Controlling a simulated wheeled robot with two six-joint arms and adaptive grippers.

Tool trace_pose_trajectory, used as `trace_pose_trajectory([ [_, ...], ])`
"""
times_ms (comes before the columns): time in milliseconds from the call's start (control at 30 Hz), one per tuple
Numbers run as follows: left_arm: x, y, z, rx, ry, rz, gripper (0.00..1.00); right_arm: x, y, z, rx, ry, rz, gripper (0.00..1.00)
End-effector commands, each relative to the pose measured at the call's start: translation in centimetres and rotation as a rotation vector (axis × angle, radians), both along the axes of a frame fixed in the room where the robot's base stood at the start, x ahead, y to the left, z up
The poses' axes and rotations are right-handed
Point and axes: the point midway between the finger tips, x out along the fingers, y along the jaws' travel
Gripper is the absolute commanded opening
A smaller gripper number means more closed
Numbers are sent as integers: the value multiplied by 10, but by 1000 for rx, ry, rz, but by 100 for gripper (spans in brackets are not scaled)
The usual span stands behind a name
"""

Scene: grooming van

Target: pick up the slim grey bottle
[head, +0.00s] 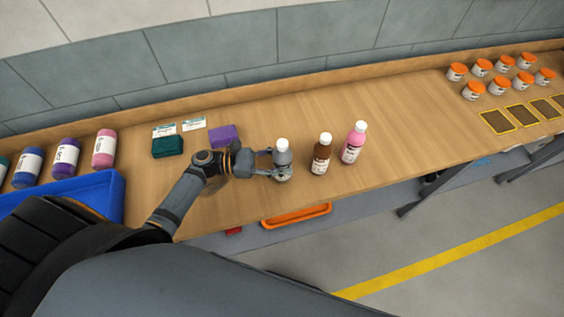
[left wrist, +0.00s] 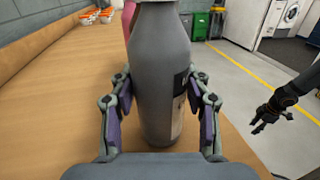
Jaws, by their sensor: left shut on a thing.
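The slim grey bottle (head: 283,158) with a white cap is upright near the front edge of the wooden bench. It fills the middle of the left wrist view (left wrist: 160,75), its cap out of frame. My left gripper (head: 272,163) is shut on it, one finger on each side of its body. The bottle's base seems to be at the bench top; I cannot tell if there is a gap. My right gripper (left wrist: 272,118) shows at the right of the left wrist view, over the floor, its fingers spread and empty.
A brown bottle (head: 321,155) and a pink bottle (head: 353,143) stand just right of the grey one. A purple block (head: 224,135) and a green block (head: 167,147) lie behind my left arm. A blue tray (head: 95,195) is at left. Orange-lidded jars (head: 503,64) stand far right.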

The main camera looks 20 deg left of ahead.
Motion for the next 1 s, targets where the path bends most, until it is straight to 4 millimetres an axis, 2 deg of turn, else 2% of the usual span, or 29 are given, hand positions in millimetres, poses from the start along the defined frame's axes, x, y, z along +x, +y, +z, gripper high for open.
trace_pose_trajectory([
  [133,-4,0,27,4,-4,-4,3,0,0,1,0,1,0,40],
  [333,-52,2,81,9,4,-10,3,-1,1,7,1,1,0,40],
  [433,-80,3,96,6,13,-10,3,-1,1,15,1,2,-1,40],
  [500,-96,4,107,3,12,-8,3,-1,1,28,2,2,-1,40],
  [600,-116,5,118,1,10,-5,3,-1,2,44,3,3,-1,40],
  [733,-132,6,124,-2,5,-3,3,-1,2,56,3,3,-1,40],
  [900,-140,7,124,-1,1,-1,3,-1,2,59,3,2,-1,40],
  [1000,-137,7,121,-2,-1,14,3,-1,2,57,3,2,-1,40],
])
